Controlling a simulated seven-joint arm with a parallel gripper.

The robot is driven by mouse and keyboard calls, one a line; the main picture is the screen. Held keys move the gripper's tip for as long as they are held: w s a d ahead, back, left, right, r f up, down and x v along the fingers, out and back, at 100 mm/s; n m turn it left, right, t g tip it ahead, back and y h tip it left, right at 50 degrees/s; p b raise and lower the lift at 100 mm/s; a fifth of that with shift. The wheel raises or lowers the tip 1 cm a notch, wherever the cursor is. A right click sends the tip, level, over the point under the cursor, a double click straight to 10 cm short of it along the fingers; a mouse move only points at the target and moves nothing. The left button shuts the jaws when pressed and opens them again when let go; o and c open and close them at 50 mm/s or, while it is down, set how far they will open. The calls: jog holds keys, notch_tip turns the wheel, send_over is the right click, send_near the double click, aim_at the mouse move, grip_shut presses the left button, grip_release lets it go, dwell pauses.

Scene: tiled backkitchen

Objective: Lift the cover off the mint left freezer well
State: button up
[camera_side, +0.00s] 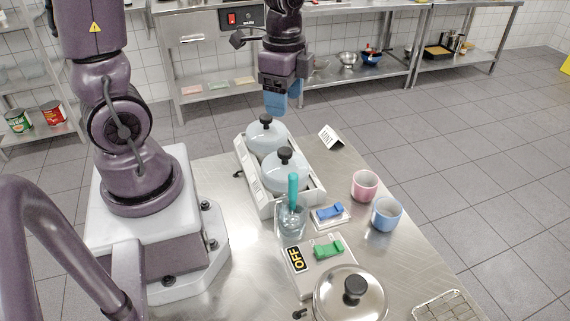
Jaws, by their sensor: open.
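The white freezer unit (243,158) stands on the steel counter with two wells in a row. Both wells are closed by pale grey-blue domed covers with black knobs: the far cover (262,143) and the near cover (279,176). A small white card reading MINT (330,137) stands on the counter to the right of the far cover, so the far well appears to be the mint one. My gripper (278,105) has blue fingers pointing down. It is open and empty, above and slightly right of the far cover's knob, apart from it.
A glass jar (290,222) with a teal-handled tool stands at the unit's near end. Near it are a blue switch (330,213), a green switch (328,249) by an OFF label, pink (364,186) and blue (386,214) cups, and a lidded pot (348,300).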

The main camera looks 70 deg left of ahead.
aim_at(285, 150)
notch_tip(285, 150, down, 13)
jog(key=shift+d+r, duration=0.1)
jog(key=shift+d, duration=0.05)
dwell(0.5)
jog(key=shift+c, duration=0.3)
jog(key=c, duration=0.9)
